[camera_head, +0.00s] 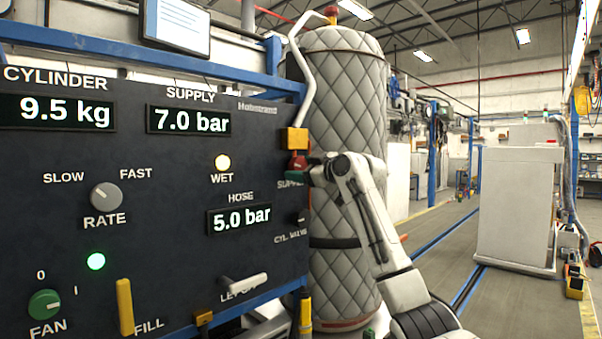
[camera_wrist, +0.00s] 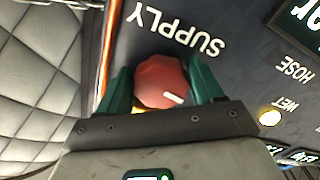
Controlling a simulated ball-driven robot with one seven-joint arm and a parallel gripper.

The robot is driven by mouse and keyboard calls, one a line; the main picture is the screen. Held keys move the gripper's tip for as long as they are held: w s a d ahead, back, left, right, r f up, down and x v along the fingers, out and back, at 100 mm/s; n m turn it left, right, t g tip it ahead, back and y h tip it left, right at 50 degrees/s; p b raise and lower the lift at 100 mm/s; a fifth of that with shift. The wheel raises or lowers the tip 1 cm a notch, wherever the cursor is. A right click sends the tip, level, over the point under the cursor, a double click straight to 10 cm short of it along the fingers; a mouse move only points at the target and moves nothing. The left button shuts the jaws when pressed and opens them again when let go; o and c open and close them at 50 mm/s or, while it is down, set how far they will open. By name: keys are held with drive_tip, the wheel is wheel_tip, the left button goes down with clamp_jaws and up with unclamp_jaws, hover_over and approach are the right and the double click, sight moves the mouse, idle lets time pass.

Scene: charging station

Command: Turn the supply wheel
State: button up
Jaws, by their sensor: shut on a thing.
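The supply wheel is a red, faceted knob (camera_wrist: 161,82) with a short white mark, beside the SUPPLY label on the dark panel. In the wrist view my gripper (camera_wrist: 160,85) has its green fingers on either side of the knob, shut on it. In the head view the red wheel (camera_head: 298,160) shows at the panel's right edge, below a yellow block, with my gripper (camera_head: 304,172) at it. My gripper partly covers the SUPPLY label there. The supply display (camera_head: 190,121) reads 7.0 bar.
The panel (camera_head: 150,180) also bears a hose display (camera_head: 240,218) at 5.0 bar, a lit WET lamp (camera_head: 222,162), a rate knob (camera_head: 106,196) and a green fan knob (camera_head: 44,305). A quilted tank (camera_head: 338,90) stands close behind my arm. Open floor lies to the right.

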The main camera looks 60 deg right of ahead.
drive_tip(key=shift+d+f+n, duration=0.1)
drive_tip(key=shift+n, duration=1.1)
drive_tip(key=o, duration=1)
drive_tip(key=shift+c, duration=0.2)
drive_tip(key=shift+s+b, duration=0.15)
drive_tip(key=shift+b, duration=0.15)
drive_tip(key=b+v, duration=0.3)
drive_tip(key=v, duration=0.7)
drive_tip(key=shift+s, duration=0.25)
